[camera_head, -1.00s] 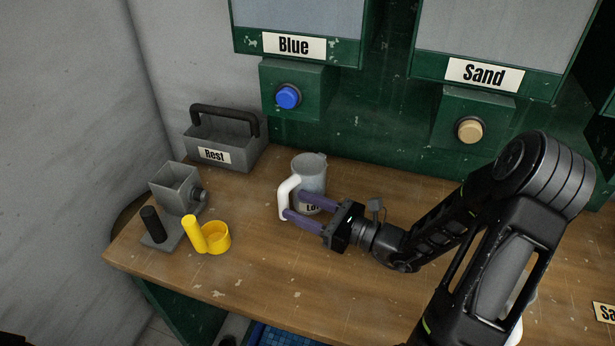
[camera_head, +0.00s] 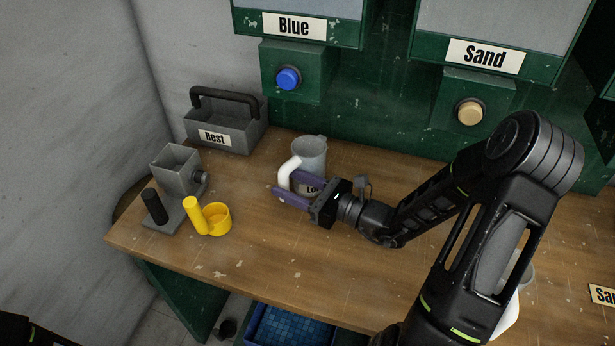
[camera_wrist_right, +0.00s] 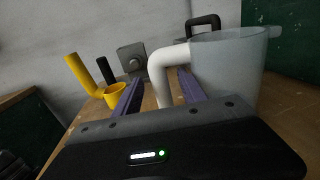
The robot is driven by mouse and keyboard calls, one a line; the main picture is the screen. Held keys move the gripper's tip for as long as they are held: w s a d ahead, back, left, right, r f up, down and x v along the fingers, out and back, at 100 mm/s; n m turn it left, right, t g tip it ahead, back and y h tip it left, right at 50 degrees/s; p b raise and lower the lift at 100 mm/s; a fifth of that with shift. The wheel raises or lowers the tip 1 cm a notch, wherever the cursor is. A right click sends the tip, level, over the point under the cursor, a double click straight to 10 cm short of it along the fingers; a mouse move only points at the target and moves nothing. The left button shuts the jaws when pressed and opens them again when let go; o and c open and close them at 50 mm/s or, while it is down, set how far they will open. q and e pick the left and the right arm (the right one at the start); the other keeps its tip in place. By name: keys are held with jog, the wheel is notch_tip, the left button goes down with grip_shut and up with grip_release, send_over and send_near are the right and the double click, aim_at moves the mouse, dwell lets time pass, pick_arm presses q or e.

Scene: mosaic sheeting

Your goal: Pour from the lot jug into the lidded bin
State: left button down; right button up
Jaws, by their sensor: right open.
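The lot jug (camera_head: 312,152) is a grey-white pitcher standing upright on the wooden bench, with a white handle on its left side. Its label is partly hidden by my right gripper. My right gripper (camera_head: 287,189) is open, its two purple fingers reaching either side of the handle. In the right wrist view the jug (camera_wrist_right: 232,68) is at the right, and its white handle stands between the fingers of the gripper (camera_wrist_right: 160,85), nearer the right finger. I cannot make out a lidded bin in these frames. My left gripper is out of view.
Blue (camera_head: 288,78) and tan (camera_head: 469,113) buttons are on the green wall. A blue-filled tray (camera_head: 290,330) sits below the bench's front edge.

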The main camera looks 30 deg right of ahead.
jog(key=x, duration=0.5)
dwell(0.5)
grip_shut()
dwell(0.4)
dwell(0.9)
